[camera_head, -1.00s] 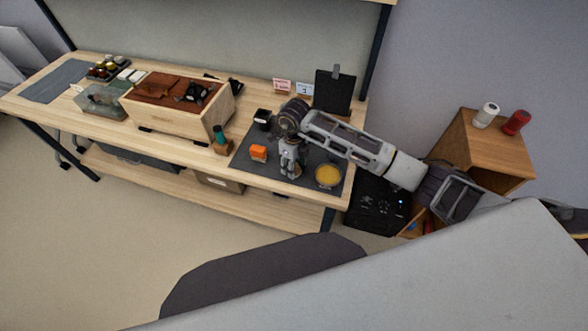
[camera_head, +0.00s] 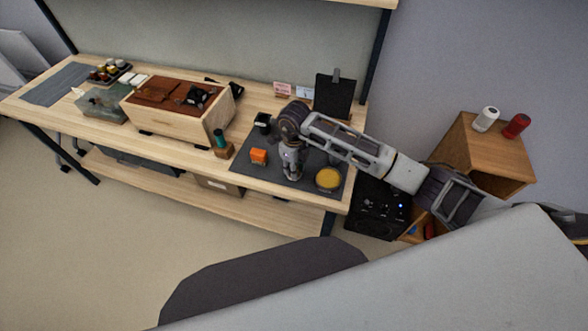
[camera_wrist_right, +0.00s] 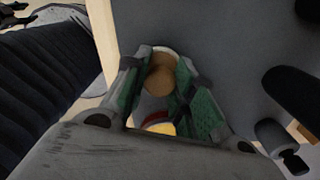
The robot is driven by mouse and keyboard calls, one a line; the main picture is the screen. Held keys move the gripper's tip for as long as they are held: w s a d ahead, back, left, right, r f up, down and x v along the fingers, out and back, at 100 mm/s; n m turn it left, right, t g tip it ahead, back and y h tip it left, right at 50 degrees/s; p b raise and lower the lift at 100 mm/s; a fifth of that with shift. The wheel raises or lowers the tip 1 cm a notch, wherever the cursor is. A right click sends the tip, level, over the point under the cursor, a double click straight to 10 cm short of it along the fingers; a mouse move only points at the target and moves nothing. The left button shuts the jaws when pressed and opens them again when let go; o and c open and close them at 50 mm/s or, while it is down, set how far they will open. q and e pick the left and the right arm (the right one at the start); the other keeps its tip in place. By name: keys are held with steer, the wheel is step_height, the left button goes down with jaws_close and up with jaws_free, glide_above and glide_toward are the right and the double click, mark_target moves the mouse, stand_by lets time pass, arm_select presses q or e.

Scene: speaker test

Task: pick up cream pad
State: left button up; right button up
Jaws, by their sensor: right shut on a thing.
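My right gripper (camera_head: 291,176) points down over the dark mat (camera_head: 310,148) at the right end of the bench. In the right wrist view the green-lined fingers of my right gripper (camera_wrist_right: 160,90) are closed around a tan, round-faced thing with a pale rim, which I take as the cream pad (camera_wrist_right: 160,76). Below it, between the fingers, a red band and a yellow patch show; I cannot tell what they belong to. In the head view the held thing is hidden by the gripper. I cannot tell whether it is off the mat. My left gripper is not in view.
A black cup (camera_head: 263,120), a green-topped item (camera_head: 221,141) and a black stand (camera_head: 334,95) are near. A wooden box (camera_head: 174,111) stands farther left.

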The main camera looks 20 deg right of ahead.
step_height(320, 180, up, 8)
steer(key=shift+f+b, duration=0.2)
steer(key=shift+b, duration=0.25)
steer(key=shift+r, duration=1)
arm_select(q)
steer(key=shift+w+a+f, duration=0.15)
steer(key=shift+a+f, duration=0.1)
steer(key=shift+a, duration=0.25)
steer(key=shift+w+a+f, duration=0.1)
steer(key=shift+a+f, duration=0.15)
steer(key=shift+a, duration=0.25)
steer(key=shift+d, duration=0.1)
arm_select(e)
steer(key=o, duration=0.5)
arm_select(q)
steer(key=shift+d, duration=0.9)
arm_select(e)
steer(key=c, duration=0.4)
